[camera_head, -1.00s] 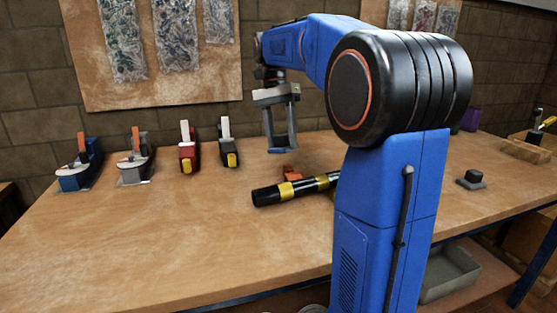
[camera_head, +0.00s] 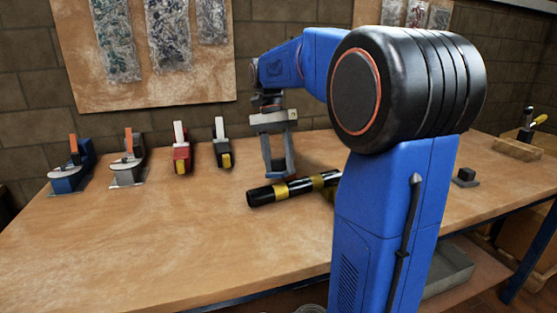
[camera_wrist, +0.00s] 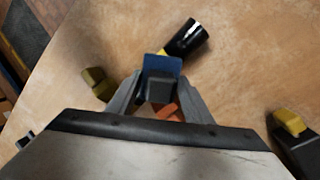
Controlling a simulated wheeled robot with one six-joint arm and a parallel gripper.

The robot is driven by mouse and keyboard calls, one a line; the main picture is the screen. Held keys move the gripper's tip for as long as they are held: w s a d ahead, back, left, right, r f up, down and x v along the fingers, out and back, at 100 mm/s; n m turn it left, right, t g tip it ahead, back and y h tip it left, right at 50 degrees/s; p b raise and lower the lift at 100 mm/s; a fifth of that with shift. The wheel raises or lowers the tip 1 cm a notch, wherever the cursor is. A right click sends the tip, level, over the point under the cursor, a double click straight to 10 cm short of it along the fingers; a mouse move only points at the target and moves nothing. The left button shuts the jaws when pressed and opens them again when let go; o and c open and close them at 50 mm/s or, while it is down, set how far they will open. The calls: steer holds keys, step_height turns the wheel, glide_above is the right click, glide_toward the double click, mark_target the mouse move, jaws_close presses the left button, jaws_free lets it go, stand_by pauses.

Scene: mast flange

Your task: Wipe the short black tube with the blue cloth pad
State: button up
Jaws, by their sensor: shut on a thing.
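The short black tube (camera_head: 266,196) with yellow bands lies on the bench, its right part hidden behind my arm. Its black end also shows in the wrist view (camera_wrist: 186,38). My gripper (camera_head: 280,168) points down just behind the tube in the head view. In the wrist view my gripper (camera_wrist: 160,92) is shut on the dark block of the blue cloth pad (camera_wrist: 163,66). The pad covers part of the tube in that view; I cannot tell whether they touch.
An orange piece (camera_wrist: 168,112) shows under my gripper in the wrist view. Several clamp-like tools, including a red one (camera_head: 181,150) and a black one (camera_head: 222,145), stand at the back left. A small dark block (camera_head: 466,177) sits at right. The bench's front left is clear.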

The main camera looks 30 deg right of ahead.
mark_target(267, 174)
steer(key=shift+x, duration=1)
stand_by(0.8)
steer(key=shift+w+a+r, duration=0.1)
steer(key=shift+w+a, duration=0.1)
steer(key=shift+a, duration=0.75)
steer(key=shift+w+a, duration=0.15)
steer(key=shift+a, duration=0.85)
steer(key=shift+w+a, duration=0.15)
steer(key=shift+a, duration=0.85)
steer(key=shift+w+a, duration=0.1)
steer(key=shift+a, duration=0.9)
steer(key=shift+s+d, duration=0.2)
steer(key=shift+d, duration=1.1)
steer(key=shift+s+d, duration=0.2)
steer(key=shift+d, duration=1.15)
steer(key=shift+s+d, duration=0.2)
steer(key=shift+d, duration=1.1)
steer(key=shift+v, duration=2.95)
